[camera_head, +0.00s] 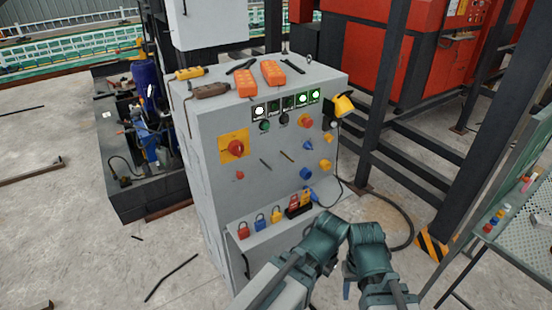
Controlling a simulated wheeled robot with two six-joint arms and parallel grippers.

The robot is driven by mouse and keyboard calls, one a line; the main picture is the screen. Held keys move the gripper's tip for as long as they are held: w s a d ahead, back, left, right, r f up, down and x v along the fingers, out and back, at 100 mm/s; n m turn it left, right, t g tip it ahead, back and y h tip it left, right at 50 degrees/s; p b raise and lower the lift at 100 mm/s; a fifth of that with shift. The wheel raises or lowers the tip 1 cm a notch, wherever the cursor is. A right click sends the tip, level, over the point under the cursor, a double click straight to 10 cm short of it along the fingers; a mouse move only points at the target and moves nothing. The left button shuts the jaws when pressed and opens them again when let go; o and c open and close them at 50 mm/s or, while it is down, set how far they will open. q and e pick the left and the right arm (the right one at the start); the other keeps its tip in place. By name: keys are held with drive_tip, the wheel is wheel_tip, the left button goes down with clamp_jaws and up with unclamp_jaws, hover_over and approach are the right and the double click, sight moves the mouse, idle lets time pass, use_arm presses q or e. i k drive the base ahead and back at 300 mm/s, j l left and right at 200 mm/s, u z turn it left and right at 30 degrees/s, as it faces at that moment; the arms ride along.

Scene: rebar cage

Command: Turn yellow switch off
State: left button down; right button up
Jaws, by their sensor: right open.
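A grey control cabinet (205,150) stands in the middle of the view. Its sloped front carries two yellow knobs at the right, an upper one (327,137) and a lower one (326,165); their set positions are too small to read. A red rotary switch (235,148) sits on a yellow plate at the left. My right gripper (366,236) is at the lower right, in front of the cabinet and apart from the knobs. It is open, with no object seen in it. My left gripper (334,226) is beside it; its fingers cannot be made out.
Several padlocks, including a red one (243,230), line the cabinet's lower ledge. Orange pendants (272,72) lie on top. A black post (383,90) and a cable (408,228) are at the right. A green perforated table (525,215) stands far right.

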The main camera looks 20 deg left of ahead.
sight(328, 137)
drive_tip(key=i+l, duration=0.9)
drive_tip(key=l, duration=0.1)
